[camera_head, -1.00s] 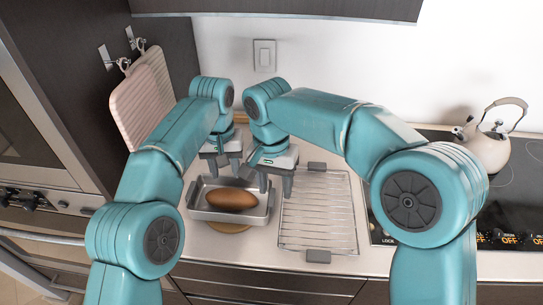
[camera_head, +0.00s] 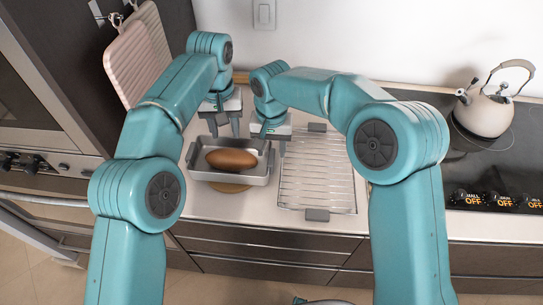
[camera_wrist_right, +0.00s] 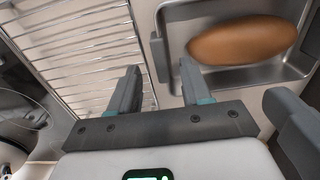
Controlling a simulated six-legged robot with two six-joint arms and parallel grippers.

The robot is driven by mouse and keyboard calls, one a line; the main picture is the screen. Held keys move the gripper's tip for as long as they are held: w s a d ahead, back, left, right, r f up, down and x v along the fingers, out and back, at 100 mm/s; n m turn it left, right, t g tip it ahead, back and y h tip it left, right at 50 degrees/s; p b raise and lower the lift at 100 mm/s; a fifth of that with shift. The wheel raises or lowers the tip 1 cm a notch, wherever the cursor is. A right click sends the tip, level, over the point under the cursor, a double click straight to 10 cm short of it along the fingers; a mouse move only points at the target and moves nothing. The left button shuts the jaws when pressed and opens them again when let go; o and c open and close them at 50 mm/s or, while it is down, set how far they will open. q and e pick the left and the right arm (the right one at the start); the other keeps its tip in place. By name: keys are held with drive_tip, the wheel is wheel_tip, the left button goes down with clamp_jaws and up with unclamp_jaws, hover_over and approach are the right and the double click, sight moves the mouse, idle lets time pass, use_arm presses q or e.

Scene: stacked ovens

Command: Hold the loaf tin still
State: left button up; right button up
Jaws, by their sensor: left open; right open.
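The loaf tin (camera_head: 256,178) is a grey metal tin on the counter, with a brown loaf (camera_head: 231,159) lying in it. My left gripper (camera_head: 226,134) is open at the tin's far side. My right gripper (camera_head: 272,146) is open above the tin's right end. In the right wrist view my right gripper (camera_wrist_right: 158,72) has its two fingers apart, with the near end wall of the loaf tin (camera_wrist_right: 168,48) between them in the picture. I cannot tell whether the fingers touch the wall. The loaf (camera_wrist_right: 242,40) shows there too.
A wire cooling rack (camera_head: 318,175) lies right of the tin. A kettle (camera_head: 487,110) stands on the hob at the right. Pink boards (camera_head: 135,60) hang at the left.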

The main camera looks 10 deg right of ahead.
sight(271, 157)
use_arm(q)
drive_tip(key=shift+w+f, duration=0.15)
drive_tip(key=shift+w, duration=0.15)
use_arm(e)
drive_tip(key=f, duration=0.3)
drive_tip(key=shift+w+f, duration=0.2)
drive_tip(key=shift+w, duration=0.05)
use_arm(q)
drive_tip(key=shift+s, duration=0.1)
use_arm(e)
drive_tip(key=shift+s+f, duration=0.1)
drive_tip(key=shift+f, duration=0.25)
use_arm(q)
drive_tip(key=shift+s+r, duration=0.2)
drive_tip(key=shift+s, duration=0.05)
use_arm(e)
drive_tip(key=shift+s+f, duration=0.15)
drive_tip(key=shift+f, duration=0.1)
use_arm(q)
drive_tip(key=shift+w+f, duration=0.15)
drive_tip(key=shift+w, duration=0.05)
use_arm(e)
drive_tip(key=shift+f, duration=0.15)
drive_tip(key=c, duration=0.6)
use_arm(q)
drive_tip(key=shift+s, duration=0.1)
use_arm(e)
clamp_jaws()
